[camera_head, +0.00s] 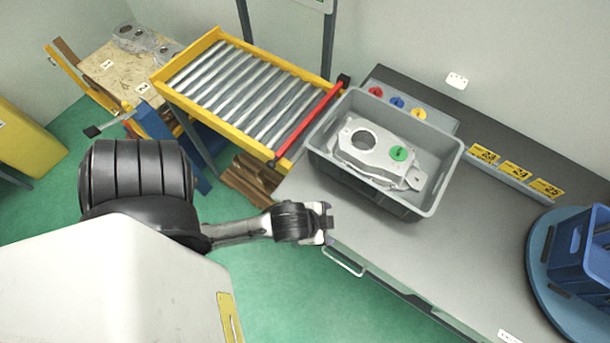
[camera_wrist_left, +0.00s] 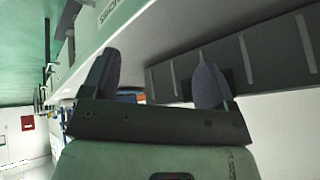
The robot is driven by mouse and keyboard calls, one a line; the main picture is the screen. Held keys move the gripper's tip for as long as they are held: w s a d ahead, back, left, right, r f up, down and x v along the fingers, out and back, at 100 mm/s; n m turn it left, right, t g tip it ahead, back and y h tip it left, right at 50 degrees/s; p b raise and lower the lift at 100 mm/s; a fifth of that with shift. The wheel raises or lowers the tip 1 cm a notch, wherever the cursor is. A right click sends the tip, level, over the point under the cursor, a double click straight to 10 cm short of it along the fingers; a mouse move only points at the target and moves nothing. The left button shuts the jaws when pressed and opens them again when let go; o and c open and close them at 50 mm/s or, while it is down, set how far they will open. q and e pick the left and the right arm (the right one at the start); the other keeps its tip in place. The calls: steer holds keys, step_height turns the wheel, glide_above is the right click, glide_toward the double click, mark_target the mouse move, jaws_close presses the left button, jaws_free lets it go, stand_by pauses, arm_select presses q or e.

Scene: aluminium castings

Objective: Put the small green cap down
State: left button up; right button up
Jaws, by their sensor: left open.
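The small green cap (camera_head: 398,154), a round disc with a dark mark, lies on a bare aluminium casting (camera_head: 362,142) in the head view. The casting lies inside a grey crate (camera_head: 446,176) on the grey workbench. My left gripper (camera_head: 326,222) is near the bench's front edge, outside the crate, in front of it and to the left, apart from the cap. In the left wrist view its two dark fingers (camera_wrist_left: 157,82) stand apart with nothing between them. My right gripper is in neither view.
Red, blue and yellow caps (camera_head: 397,102) sit on a grey holder behind the crate. Yellow number labels (camera_head: 515,170) line the bench's back. A blue bin (camera_head: 583,245) stands on a round blue plate at right. A roller conveyor (camera_head: 245,90) with a red bar is at left. The bench middle (camera_head: 440,255) is clear.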

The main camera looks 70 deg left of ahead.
arm_select(q)
steer(key=s+f+n+g, duration=0.1)
steer(key=s+n+g, duration=0.1)
steer(key=s, duration=0.4)
steer(key=shift+d+f+g+h, duration=0.15)
steer(key=shift+d+g+h, duration=0.25)
steer(key=shift+d+g, duration=0.1)
steer(key=shift+s, duration=0.1)
